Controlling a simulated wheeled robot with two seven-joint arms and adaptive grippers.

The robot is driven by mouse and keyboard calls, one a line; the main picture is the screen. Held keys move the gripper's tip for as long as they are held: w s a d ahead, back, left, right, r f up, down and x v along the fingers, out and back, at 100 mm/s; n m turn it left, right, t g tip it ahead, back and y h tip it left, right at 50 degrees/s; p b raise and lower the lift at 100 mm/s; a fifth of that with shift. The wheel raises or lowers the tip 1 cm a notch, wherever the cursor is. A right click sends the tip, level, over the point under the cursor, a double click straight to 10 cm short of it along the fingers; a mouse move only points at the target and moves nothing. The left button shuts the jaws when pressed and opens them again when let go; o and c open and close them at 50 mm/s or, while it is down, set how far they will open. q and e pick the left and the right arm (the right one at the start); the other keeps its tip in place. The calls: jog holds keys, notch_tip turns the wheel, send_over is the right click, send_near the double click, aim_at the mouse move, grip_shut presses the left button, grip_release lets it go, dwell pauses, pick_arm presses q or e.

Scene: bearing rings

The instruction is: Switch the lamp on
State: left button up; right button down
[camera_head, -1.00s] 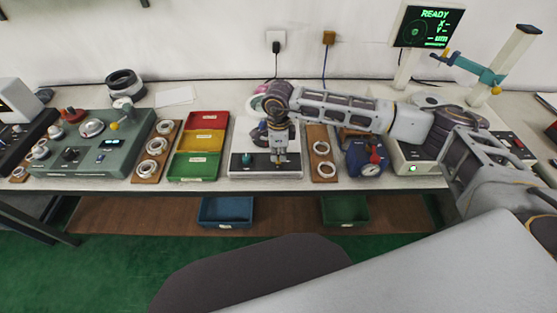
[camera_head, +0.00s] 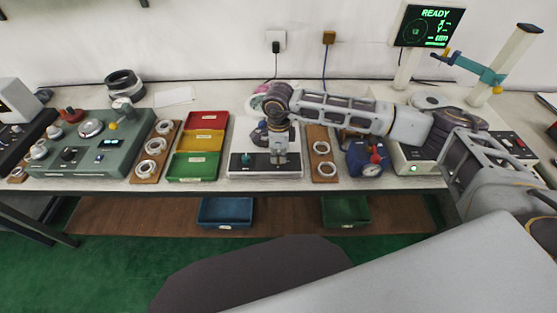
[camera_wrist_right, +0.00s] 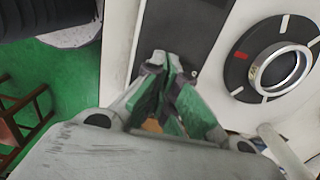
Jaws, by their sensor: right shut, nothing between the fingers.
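My right gripper (camera_head: 279,162) is over a white device base (camera_head: 238,172) with a dark front panel (camera_head: 250,160). The right wrist view shows the gripper (camera_wrist_right: 168,70) shut and empty, its green-sided fingers together beside or over the dark panel (camera_wrist_right: 175,35). I cannot tell whether the tips touch it. A small green part (camera_head: 247,160) shows on the panel's left side. A black disc with a silver ring (camera_wrist_right: 279,68) sits on the white surface at right in the wrist view. I cannot make out a lamp head or whether it is lit; my arm hides much of the device. My left gripper is out of view.
Red (camera_head: 207,121), yellow (camera_head: 201,141) and green (camera_head: 193,167) trays stand left of the device. A wooden ring board (camera_head: 323,172) and a blue gauge device (camera_head: 368,158) are close on its right. A green control box (camera_head: 85,150) is farther left.

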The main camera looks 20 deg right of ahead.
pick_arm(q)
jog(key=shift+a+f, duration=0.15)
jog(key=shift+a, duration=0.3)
pick_arm(e)
jog(key=shift+f, duration=0.25)
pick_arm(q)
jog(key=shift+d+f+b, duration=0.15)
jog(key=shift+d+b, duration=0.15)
pick_arm(e)
jog(key=shift+f, duration=0.15)
jog(key=shift+a, duration=0.1)
jog(key=shift+r+p, duration=0.5)
jog(key=shift+r, duration=0.6)
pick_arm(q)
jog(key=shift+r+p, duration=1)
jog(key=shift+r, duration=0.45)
pick_arm(e)
jog(key=shift+r, duration=2.5)
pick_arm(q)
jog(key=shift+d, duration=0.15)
